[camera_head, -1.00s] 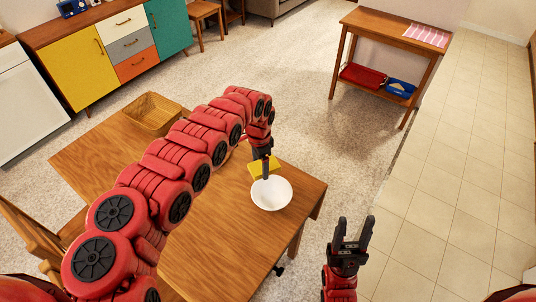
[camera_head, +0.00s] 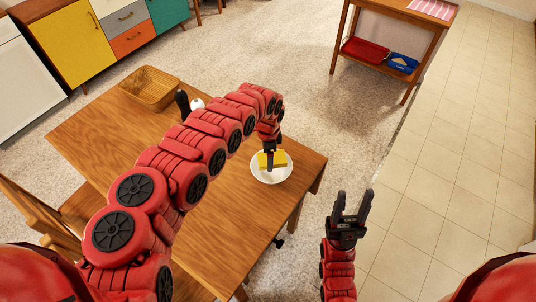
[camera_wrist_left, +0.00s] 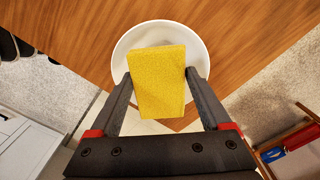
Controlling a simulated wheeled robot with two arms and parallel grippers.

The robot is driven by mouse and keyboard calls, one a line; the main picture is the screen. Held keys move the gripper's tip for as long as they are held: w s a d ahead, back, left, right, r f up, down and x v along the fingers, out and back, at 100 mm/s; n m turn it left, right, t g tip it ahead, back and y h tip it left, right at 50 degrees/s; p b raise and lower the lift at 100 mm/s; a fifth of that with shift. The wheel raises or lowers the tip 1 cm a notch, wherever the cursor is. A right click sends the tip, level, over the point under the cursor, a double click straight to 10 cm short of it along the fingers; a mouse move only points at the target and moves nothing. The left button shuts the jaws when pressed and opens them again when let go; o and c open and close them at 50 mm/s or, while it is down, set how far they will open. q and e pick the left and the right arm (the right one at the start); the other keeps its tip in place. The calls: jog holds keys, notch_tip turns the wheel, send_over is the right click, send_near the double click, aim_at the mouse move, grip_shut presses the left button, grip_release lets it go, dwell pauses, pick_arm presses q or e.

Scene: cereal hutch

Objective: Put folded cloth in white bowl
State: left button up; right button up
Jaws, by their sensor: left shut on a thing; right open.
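The yellow folded cloth (camera_head: 279,158) is held in my left gripper (camera_head: 270,168), and it also shows between the fingers in the left wrist view (camera_wrist_left: 158,82). The white bowl (camera_head: 283,178) stands on the wooden table near its right corner. The cloth is over the bowl's opening and hides part of it; the bowl rim (camera_wrist_left: 122,48) shows around the cloth in the left wrist view. I cannot tell whether the cloth touches the bowl. My right gripper (camera_head: 353,208) is open and empty, off to the right of the table.
A wicker basket (camera_head: 150,88) stands at the table's far left corner. A dark object (camera_head: 183,104) and a white round one (camera_head: 198,103) are partly hidden behind my left arm. A wooden chair (camera_head: 40,225) is at the left. The table's front part is clear.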

pick_arm(q)
jog(key=shift+f+b, duration=0.8)
jog(key=shift+f, duration=0.8)
jog(key=o, duration=1.3)
jog(key=shift+c, duration=0.2)
notch_tip(320, 180, up, 7)
jog(key=p, duration=0.5)
jog(key=shift+r, duration=0.15)
jog(key=shift+f, duration=0.2)
